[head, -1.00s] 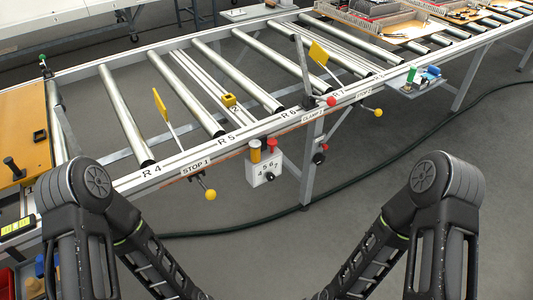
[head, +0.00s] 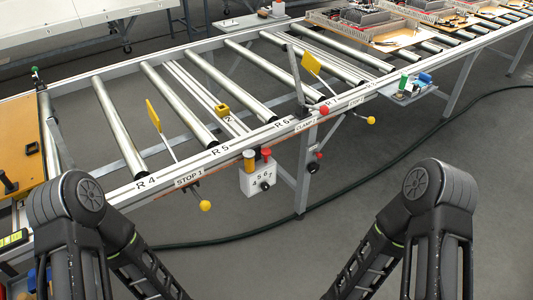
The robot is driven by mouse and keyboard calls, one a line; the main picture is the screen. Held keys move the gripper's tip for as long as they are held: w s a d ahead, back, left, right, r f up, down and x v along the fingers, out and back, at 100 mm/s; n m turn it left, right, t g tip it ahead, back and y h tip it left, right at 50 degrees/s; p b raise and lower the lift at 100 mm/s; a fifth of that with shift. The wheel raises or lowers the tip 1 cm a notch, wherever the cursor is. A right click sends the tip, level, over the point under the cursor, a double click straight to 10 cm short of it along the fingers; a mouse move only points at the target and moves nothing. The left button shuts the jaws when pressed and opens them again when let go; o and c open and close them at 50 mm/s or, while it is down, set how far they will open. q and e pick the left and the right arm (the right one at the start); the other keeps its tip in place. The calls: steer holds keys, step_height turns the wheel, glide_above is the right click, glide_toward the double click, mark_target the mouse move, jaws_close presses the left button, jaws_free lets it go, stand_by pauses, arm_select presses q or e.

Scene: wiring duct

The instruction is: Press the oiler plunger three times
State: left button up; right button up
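A white box (head: 257,181) marked 4 5 6 7 hangs on the front rail of the roller conveyor, below R5 and R6. It looks like the oiler. An amber cylinder (head: 249,160) and a red knob (head: 266,153) stand on its top, and a dark dial (head: 265,187) is on its front. The red knob looks like the plunger; its travel is too small to tell. Both my arms come in at the bottom, left and right of the box. My grippers are below the picture edge, and nothing of mine touches the box.
A yellow-knobbed STOP 1 lever (head: 205,206) juts out left of the box. The red CLAMP 1 knob (head: 324,110) and another yellow knob (head: 371,120) lie to its right. A conveyor leg (head: 304,185) stands close right of the box. A dark hose (head: 330,205) crosses the floor.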

jaws_close()
stand_by(1.1)
